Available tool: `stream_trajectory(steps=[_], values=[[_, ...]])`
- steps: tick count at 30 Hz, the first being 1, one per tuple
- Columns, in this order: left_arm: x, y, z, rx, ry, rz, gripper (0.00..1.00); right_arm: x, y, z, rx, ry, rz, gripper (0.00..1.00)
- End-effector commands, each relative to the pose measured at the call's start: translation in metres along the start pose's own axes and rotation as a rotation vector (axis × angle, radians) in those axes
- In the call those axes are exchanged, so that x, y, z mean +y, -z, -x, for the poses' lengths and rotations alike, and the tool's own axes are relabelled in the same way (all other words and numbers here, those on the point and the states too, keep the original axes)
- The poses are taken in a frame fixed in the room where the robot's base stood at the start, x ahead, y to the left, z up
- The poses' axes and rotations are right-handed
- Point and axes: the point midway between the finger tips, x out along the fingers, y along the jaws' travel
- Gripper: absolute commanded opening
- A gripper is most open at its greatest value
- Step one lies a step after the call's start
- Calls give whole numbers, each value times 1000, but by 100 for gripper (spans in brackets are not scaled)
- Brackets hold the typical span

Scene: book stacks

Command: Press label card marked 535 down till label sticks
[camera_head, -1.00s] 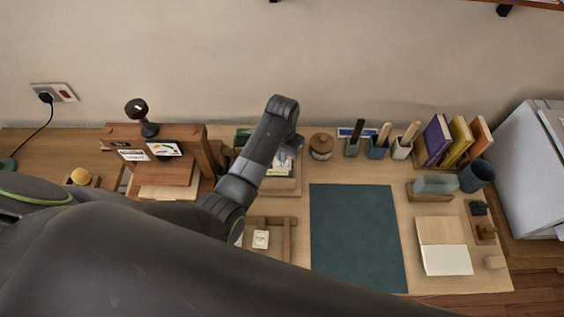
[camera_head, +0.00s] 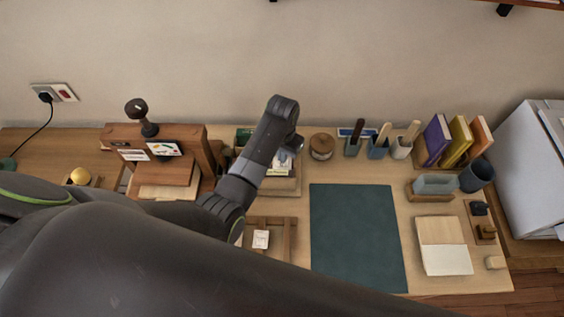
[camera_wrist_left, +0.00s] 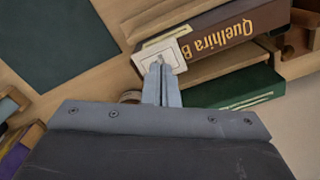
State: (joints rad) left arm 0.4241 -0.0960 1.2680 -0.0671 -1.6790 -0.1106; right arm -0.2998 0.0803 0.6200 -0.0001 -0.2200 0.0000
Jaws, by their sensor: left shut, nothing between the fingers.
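A white label card (camera_wrist_left: 158,49) lies on the lower spine of a dark brown book (camera_wrist_left: 222,38) with gold lettering in the left wrist view. Its mark is too small to read. My left gripper (camera_wrist_left: 161,66) is shut and empty, with its fingertips over the card's edge, seeming to touch it. The fingertips cover part of the card. In the head view my left gripper (camera_head: 291,147) is over the book stand at the back of the desk, and my arm hides much of the stand. My right gripper is not in view.
A green book (camera_wrist_left: 238,88) lies beside the brown one. A small tray (camera_head: 285,239) holds another white card (camera_head: 261,239). A dark green mat (camera_head: 352,240) is clear. A round wooden pot (camera_head: 321,147) stands just right of the gripper.

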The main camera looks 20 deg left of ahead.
Motion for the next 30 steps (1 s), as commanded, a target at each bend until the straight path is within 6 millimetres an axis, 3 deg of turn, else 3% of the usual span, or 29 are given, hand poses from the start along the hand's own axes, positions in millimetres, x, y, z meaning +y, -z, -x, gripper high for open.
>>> stream_trajectory(steps=[30], values=[[0, 0, -13, 0, 0, 0, 0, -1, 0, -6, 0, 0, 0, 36]])
